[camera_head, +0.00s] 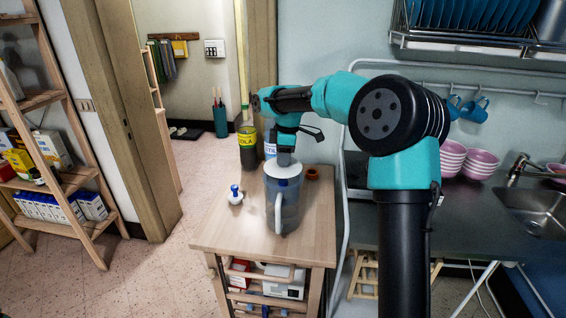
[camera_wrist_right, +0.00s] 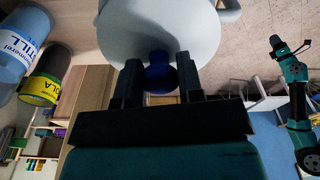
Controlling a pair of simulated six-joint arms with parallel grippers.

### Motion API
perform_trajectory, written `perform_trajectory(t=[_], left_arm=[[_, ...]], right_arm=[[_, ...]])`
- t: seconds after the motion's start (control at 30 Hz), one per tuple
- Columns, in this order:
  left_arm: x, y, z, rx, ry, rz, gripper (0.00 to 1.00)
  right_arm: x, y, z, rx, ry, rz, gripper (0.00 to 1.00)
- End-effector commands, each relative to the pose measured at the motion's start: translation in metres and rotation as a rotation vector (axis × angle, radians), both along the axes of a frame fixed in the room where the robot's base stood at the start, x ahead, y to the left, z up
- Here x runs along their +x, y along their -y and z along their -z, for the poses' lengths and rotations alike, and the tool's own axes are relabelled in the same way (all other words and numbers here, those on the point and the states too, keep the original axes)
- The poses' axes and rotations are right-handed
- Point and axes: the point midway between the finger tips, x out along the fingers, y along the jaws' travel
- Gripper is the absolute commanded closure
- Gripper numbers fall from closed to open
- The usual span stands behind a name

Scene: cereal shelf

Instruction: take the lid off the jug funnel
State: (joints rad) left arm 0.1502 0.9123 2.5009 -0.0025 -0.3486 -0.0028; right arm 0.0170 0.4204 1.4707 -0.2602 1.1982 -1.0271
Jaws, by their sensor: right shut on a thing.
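A clear bluish jug (camera_head: 285,212) with a pale handle stands upright on the wooden table. A white round lid (camera_head: 273,172) is at its top; I cannot tell whether it rests on the jug or is slightly raised. My right gripper (camera_head: 284,158) points down over the jug. In the right wrist view the lid (camera_wrist_right: 160,30) has a blue knob (camera_wrist_right: 159,75), and my right gripper (camera_wrist_right: 160,85) is shut on that knob. My left gripper (camera_wrist_right: 278,44) shows small at the right of the wrist view; its jaws are too small to read.
A small white piece with a blue knob (camera_head: 235,195) lies left of the jug on the table (camera_head: 225,238). A cola bottle (camera_head: 248,147) and a still-water bottle (camera_head: 270,145) stand behind. A brown ring (camera_head: 312,174) lies right of the jug. The table's front left is clear.

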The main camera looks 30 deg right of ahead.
Motion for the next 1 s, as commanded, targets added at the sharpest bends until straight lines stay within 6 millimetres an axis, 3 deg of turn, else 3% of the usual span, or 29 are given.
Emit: perform_trajectory(t=[0.33, 0.7, 1.0], left_arm=[[0.0, 0.0, 0.0, 0.0, 0.0, 0.0, 0.57], [0.0, 0.0, 0.0, 0.0, 0.0, 0.0, 0.57], [0.0, 0.0, 0.0, 0.0, 0.0, 0.0, 0.57]], right_arm=[[-0.038, -0.024, -0.004, 0.001, -0.001, -0.003, 0.89], [-0.111, -0.068, -0.011, 0.0, 0.0, -0.004, 0.89], [-0.134, -0.082, -0.013, 0.001, -0.002, 0.0, 0.89]])
